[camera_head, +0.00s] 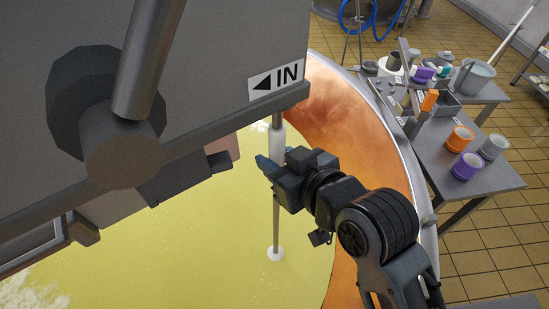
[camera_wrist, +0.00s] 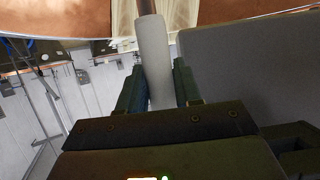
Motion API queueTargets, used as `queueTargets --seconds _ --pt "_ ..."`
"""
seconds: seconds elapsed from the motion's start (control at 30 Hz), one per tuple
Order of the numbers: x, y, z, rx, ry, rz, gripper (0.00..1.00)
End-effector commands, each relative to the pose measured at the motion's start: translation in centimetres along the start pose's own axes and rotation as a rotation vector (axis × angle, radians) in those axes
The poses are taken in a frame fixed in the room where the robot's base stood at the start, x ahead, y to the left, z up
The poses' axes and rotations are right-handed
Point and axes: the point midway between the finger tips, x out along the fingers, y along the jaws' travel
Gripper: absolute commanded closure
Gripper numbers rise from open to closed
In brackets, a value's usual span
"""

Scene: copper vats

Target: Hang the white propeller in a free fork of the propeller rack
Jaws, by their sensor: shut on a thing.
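My gripper (camera_head: 268,167) is shut on the white sleeve of a thin upright rod, which I take for the white propeller (camera_head: 277,142). The rod runs down to a small white round end at the surface of the yellow liquid in the copper vat. In the wrist view the white sleeve (camera_wrist: 154,60) stands between the two dark blue-green fingers of my gripper (camera_wrist: 158,88). The upper end of the rod passes close by the grey housing with the IN sign. I cannot clearly make out a propeller rack with forks in either view.
The grey housing (camera_head: 215,50) overhangs the vat at the left, close to my gripper. The copper vat wall (camera_head: 340,100) curves around to the right. Beyond its rim, a table (camera_head: 490,180) holds purple, orange and grey cups and other small items. A bucket (camera_head: 475,78) stands farther back.

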Motion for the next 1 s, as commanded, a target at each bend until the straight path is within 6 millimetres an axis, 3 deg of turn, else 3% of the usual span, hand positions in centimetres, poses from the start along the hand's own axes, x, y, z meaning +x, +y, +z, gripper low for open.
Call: queueTargets --seconds 1.0 --pt "-2.2 3.7 -5.4 0.0 0.007 0.002 1.0"
